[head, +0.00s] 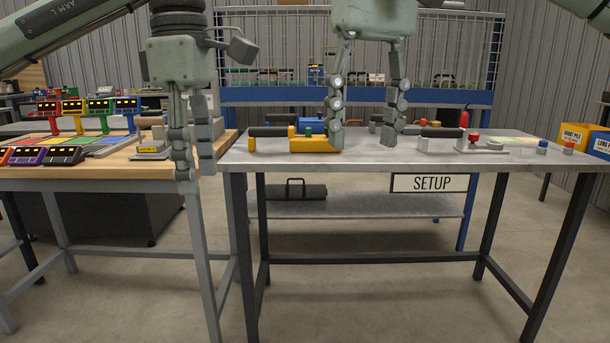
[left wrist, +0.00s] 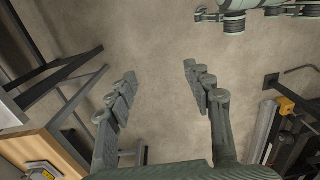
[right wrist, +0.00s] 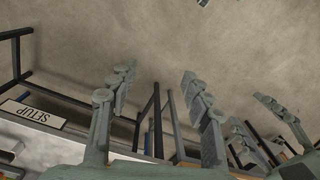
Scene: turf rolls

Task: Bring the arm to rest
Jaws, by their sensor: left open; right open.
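My right gripper (head: 362,142) hangs fingers down at the front of the metal SETUP table, to the right of the left one. Its fingers are apart and empty, and the right wrist view shows floor between its fingertips (right wrist: 158,75). The left gripper's fingers also show at the right of that view.
The metal table (head: 500,160) carries a yellow tool (head: 315,145) with a black handle and several small buttons. The wooden table (head: 60,171) carries coloured panels (head: 127,106). A SETUP sign (head: 430,183) hangs on the front edge. Yellow and blue bins stand far right. The floor in front is clear.

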